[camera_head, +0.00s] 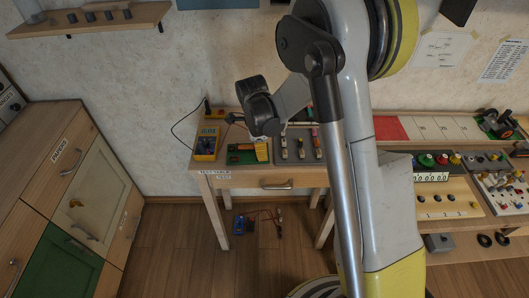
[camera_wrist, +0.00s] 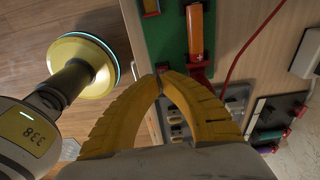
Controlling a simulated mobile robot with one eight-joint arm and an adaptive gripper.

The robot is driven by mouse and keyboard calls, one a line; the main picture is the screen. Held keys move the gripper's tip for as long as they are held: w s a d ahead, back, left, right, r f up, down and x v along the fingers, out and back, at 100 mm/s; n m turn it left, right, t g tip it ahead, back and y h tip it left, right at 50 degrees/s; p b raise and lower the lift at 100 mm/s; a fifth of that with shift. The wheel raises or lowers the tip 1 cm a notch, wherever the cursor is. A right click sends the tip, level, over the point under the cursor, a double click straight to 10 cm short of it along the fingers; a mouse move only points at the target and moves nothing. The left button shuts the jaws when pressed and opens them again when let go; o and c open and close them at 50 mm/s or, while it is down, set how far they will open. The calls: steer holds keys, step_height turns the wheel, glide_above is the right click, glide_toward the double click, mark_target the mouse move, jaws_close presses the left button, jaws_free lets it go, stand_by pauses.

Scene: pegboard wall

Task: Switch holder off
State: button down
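A green board (camera_head: 247,153) with an orange-topped block lies on the small wooden table. A small red part (camera_wrist: 200,71) sits just below the holder, near my fingertips. My gripper (camera_wrist: 160,73) has yellow fingers that meet at the tips, with nothing visible between them. The tips appear beside the board's lower edge; contact cannot be told. In the head view, my dark wrist hangs above the board, and the fingers are not clear. No switch position can be read.
A yellow meter (camera_head: 206,144) stands left of the board, and a grey switch panel (camera_head: 298,146) right of it. A red wire (camera_wrist: 240,55) crosses the wrist view. A wooden cabinet (camera_head: 75,190) stands left.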

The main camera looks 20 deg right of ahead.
steer(key=shift+f, duration=0.1)
steer(key=shift+w+a+f+b, duration=0.1)
steer(key=shift+a+f+b, duration=0.2)
steer(key=shift+f+b, duration=0.1)
steer(key=shift+w+a, duration=0.1)
steer(key=shift+a, duration=0.2)
steer(key=shift+r, duration=0.1)
steer(key=shift+d, duration=0.15)
steer(key=shift+s+d, duration=0.25)
steer(key=shift+d, duration=0.4)
